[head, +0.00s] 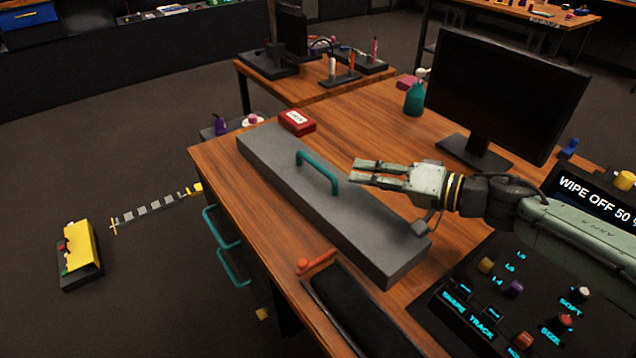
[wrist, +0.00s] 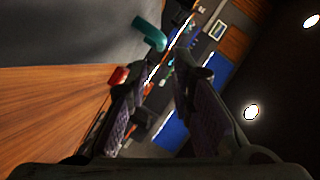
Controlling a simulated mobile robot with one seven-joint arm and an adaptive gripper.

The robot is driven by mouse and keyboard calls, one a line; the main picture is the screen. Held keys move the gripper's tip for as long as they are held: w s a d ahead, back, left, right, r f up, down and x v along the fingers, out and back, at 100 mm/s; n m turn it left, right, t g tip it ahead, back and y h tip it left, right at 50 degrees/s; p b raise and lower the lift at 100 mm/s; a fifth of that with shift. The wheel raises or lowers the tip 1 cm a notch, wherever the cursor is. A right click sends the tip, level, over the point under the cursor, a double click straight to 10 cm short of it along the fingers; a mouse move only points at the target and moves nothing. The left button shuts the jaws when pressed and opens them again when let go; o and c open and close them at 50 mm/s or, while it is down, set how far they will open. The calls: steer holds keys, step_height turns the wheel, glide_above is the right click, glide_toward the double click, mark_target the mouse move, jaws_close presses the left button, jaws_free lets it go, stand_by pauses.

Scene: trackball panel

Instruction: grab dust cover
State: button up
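The dust cover looks to be the long grey slab-like box (head: 270,155) lying on the wooden desk, with a teal arched handle (head: 318,172) on its top. My gripper (head: 352,172) is open and points left, its fingertips just right of the handle and apart from it as far as I can tell. In the wrist view, a gap shows between the two fingers (wrist: 160,75) and nothing is held. The teal handle (wrist: 150,35) shows beyond the fingertips there, with the grey cover (wrist: 70,30) at upper left.
A monitor (head: 505,90) and a teal bottle (head: 414,100) stand behind my gripper. A red box (head: 297,122) sits past the cover's far end. A control panel (head: 510,295) and a dark tray (head: 365,310) with an orange handle (head: 316,262) are in front.

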mark_target(324, 169)
steer(key=x, duration=0.4)
steer(key=shift+s+r, duration=0.1)
steer(key=shift+s, duration=0.1)
steer(key=x, duration=0.2)
steer(key=p+x, duration=0.1)
steer(key=x, duration=0.2)
steer(key=shift+a+f, duration=0.35)
steer(key=shift+c, duration=0.5)
jaws_close()
